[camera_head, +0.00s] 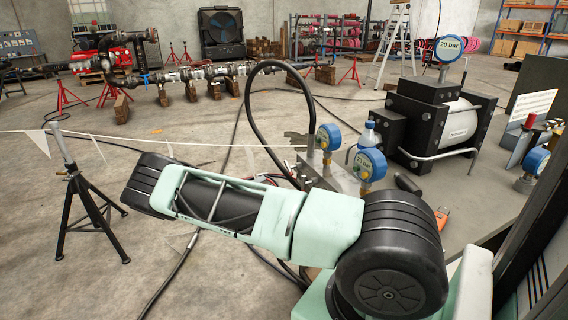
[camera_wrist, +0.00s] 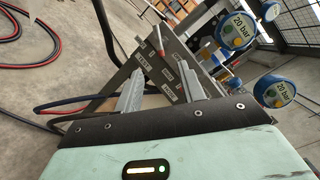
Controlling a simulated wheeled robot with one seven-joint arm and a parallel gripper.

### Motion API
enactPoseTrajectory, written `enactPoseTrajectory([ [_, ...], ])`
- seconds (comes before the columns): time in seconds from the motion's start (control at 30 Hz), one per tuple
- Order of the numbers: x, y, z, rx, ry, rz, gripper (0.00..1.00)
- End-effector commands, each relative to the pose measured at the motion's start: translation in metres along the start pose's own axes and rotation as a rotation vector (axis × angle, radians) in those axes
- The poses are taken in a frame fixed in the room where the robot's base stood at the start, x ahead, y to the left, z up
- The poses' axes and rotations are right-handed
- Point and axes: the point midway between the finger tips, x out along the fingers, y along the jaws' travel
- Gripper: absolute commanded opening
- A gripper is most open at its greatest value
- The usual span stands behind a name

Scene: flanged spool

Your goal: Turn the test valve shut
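A grey metal panel (camera_wrist: 176,62) with small white labels fills the middle of the wrist view, tilted in the picture. One label (camera_wrist: 143,58) seems to read TEST, but the print is small. A thin lever with a reddish part (camera_wrist: 160,39) stands at the panel's far edge; I cannot tell whether it is the test valve's handle or how it is turned. My gripper (camera_wrist: 158,77) points at the panel with its two grey fingers apart and nothing visible between them. In the head view the panel (camera_head: 336,179) is partly hidden behind my arm, and my gripper is hidden.
Blue-rimmed gauges (camera_wrist: 236,30) stand right of the panel. A black hose (camera_head: 250,110) arches up from the panel, and red and blue hoses (camera_wrist: 58,52) lie left. A black-framed pump unit (camera_head: 432,122) is behind it. A black tripod stand (camera_head: 85,205) is at left.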

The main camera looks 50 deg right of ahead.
Motion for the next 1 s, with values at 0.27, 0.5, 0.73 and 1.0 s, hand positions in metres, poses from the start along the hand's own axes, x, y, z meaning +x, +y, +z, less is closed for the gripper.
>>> enactPoseTrajectory([
  [0.27,0.053,-0.003,-0.001,0.003,0.007,-0.001,0.4],
  [0.5,0.103,-0.002,-0.001,0.005,0.008,0.001,0.4],
  [0.73,0.144,-0.001,-0.002,0.006,0.008,0.002,0.4],
  [1.0,0.165,0.0,-0.002,0.007,0.006,0.003,0.4],
])
